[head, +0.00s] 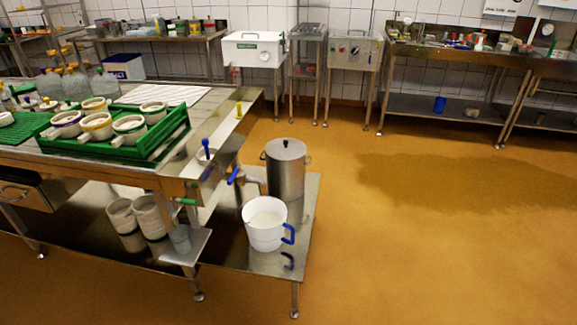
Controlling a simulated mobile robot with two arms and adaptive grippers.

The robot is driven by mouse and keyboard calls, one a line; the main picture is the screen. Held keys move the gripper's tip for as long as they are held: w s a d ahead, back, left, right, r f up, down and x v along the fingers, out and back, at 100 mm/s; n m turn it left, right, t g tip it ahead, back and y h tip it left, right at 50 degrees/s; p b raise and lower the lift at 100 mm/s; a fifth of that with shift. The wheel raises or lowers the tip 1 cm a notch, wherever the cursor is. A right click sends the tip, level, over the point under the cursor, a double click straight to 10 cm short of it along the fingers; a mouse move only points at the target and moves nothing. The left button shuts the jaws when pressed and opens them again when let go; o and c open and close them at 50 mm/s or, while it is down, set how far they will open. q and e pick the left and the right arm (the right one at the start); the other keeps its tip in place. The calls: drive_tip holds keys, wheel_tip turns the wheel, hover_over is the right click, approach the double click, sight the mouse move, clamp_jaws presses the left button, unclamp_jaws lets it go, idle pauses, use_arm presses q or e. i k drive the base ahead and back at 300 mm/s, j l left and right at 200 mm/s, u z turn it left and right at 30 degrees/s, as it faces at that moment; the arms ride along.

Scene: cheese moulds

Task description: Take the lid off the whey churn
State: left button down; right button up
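The whey churn (286,176) is a steel cylinder with side handles. It stands upright on the low steel shelf at the right end of the draining table. Its lid (286,149), grey with a small dark knob on top, sits on the churn's mouth. Neither of my grippers shows in the head view.
A white jug (266,228) with a blue handle stands on the low shelf (225,255) in front of the churn. The table (205,170) with a green tray of moulds (172,141) lies to the left. The orange floor (420,260) to the right is clear.

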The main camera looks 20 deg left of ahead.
sight(284, 149)
drive_tip(key=i+l+u, duration=0.2)
drive_tip(key=i+l, duration=0.25)
drive_tip(key=i, duration=0.25)
drive_tip(key=i+l+u, duration=0.25)
drive_tip(key=i+l, duration=0.25)
drive_tip(key=i, duration=0.15)
